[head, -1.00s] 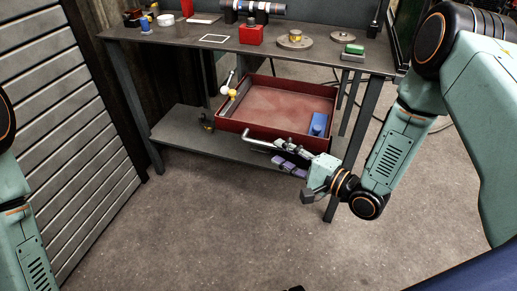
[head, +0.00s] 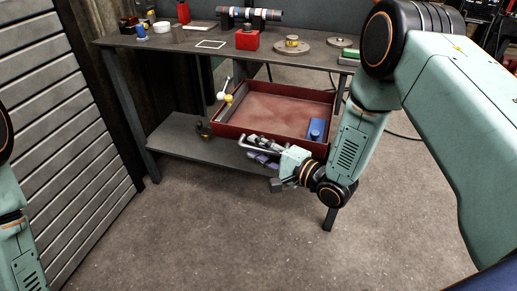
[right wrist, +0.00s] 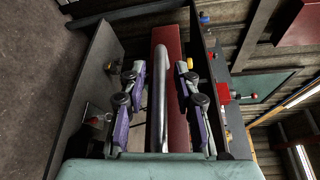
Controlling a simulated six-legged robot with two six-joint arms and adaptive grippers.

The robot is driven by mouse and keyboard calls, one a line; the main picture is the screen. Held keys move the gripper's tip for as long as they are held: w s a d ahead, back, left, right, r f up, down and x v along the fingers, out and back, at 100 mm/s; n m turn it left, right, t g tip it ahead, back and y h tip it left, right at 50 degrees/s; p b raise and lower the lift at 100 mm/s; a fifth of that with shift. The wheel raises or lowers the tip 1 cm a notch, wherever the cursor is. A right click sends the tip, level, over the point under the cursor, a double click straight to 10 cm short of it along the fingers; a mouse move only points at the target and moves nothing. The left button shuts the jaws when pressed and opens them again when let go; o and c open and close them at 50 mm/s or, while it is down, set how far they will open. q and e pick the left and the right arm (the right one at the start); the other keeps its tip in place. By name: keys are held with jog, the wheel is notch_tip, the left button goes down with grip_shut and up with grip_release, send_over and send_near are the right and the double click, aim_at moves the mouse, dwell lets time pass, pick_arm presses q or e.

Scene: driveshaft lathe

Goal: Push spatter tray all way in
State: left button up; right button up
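The red spatter tray (head: 275,145) sits under the bench top, its front sticking out past the lower shelf. Its silver bar handle (head: 243,145) runs along the front face. My right gripper (head: 258,150) is at the handle, near its left end. In the right wrist view the handle (right wrist: 158,100) lies between the spread purple fingers of my right gripper (right wrist: 158,82), with the red tray front (right wrist: 174,50) behind it. The fingers look open; contact with the bar cannot be told. Only part of my left arm shows at the left edge; its gripper is out of view.
A blue block (head: 316,129) and a white and yellow piece (head: 225,91) are at the tray. A small dark object stands on the lower shelf (head: 175,140). The bench top (head: 180,40) carries a red block and discs. Bench legs flank the tray; the floor in front is clear.

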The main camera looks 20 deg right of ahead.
grip_shut()
dwell(0.4)
